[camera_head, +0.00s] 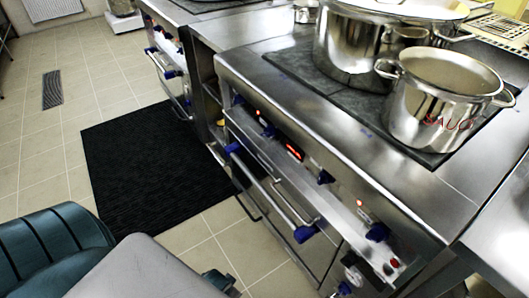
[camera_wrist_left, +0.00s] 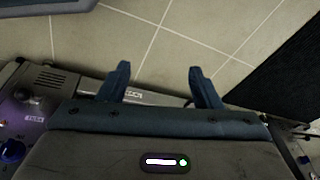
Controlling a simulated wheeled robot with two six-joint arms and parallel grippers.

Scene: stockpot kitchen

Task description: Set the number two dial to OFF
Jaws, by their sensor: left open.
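A row of blue dials runs along the front panel of the steel range in the head view: one near the far end (camera_head: 238,99), one after it (camera_head: 268,130), one further along (camera_head: 325,177) and one at the near end (camera_head: 378,232). Their numbers and pointer marks are too small to read, so I cannot tell which is number two. My left gripper (camera_wrist_left: 160,76) is open and empty in the left wrist view, with tiled floor beyond its fingers. A blue dial (camera_wrist_left: 12,150) shows at that view's left edge, apart from the fingers. My right gripper is not in view.
A large pot (camera_head: 345,48) and a smaller pot (camera_head: 440,105) stand on the dark hob. Oven handles (camera_head: 275,187) stick out below the dials. A black ribbed mat (camera_head: 145,165) lies on the tiled floor. Open floor lies left of the range.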

